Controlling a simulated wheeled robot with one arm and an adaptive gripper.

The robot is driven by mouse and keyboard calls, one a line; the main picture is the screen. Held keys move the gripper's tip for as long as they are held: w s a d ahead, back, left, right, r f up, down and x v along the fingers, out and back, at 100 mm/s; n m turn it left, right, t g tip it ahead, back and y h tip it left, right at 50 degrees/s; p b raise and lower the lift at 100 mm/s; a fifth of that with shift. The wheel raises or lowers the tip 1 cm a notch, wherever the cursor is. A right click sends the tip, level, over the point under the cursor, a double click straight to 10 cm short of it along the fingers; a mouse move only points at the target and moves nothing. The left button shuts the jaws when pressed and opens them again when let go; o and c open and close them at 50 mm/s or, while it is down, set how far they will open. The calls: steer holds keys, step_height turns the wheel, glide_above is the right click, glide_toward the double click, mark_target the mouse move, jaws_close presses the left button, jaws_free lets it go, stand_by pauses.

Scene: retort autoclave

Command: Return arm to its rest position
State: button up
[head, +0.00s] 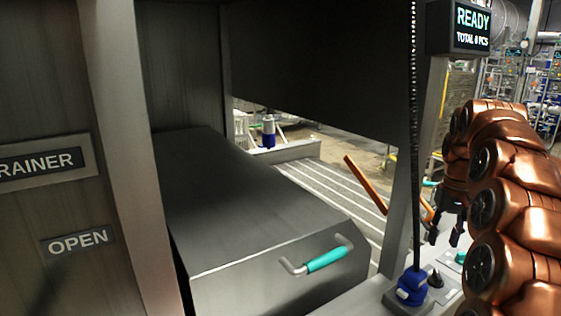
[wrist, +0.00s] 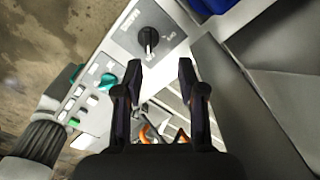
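My copper-coloured arm fills the right side of the head view, folded in on itself. My gripper (head: 447,232) hangs at its end, pointing down beside the machine's frame. In the wrist view my gripper (wrist: 160,75) shows two dark fingers, spread apart with nothing between them. Beyond the fingertips is a light control panel (wrist: 118,42) with a black rotary knob (wrist: 148,40) and a green button (wrist: 107,82). The gripper appears apart from the panel.
A grey metal lid with a teal handle (head: 325,260) lies at the centre. A blue-based post (head: 411,288) with a ribbed black cable stands near the gripper. A display (head: 460,27) reads READY, TOTAL 0 PCS. An orange bar (head: 366,184) sticks up left of my gripper.

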steer(key=shift+n+g, duration=0.3)
steer(key=shift+n, duration=0.4)
steer(key=s+a, duration=0.4)
steer(key=a, duration=0.1)
steer(key=s+a, duration=0.2)
steer(key=a, duration=0.1)
steer(key=shift+a+f, duration=0.15)
steer(key=shift+a, duration=0.05)
steer(key=s+a+f+g, duration=0.1)
steer(key=s+a+f, duration=0.3)
steer(key=s, duration=0.6)
steer(key=s+a+f+n, duration=0.1)
steer(key=s+a+f, duration=0.3)
steer(key=s, duration=0.7)
steer(key=s+a+f+g, duration=0.1)
steer(key=s+a+f, duration=0.35)
steer(key=s, duration=0.55)
steer(key=s+p+v, duration=0.3)
steer(key=p+v, duration=0.9)
steer(key=v, duration=0.1)
steer(key=shift+w+a+r+t, duration=0.15)
steer(key=shift+w+r+t, duration=0.05)
steer(key=shift+r+t, duration=0.2)
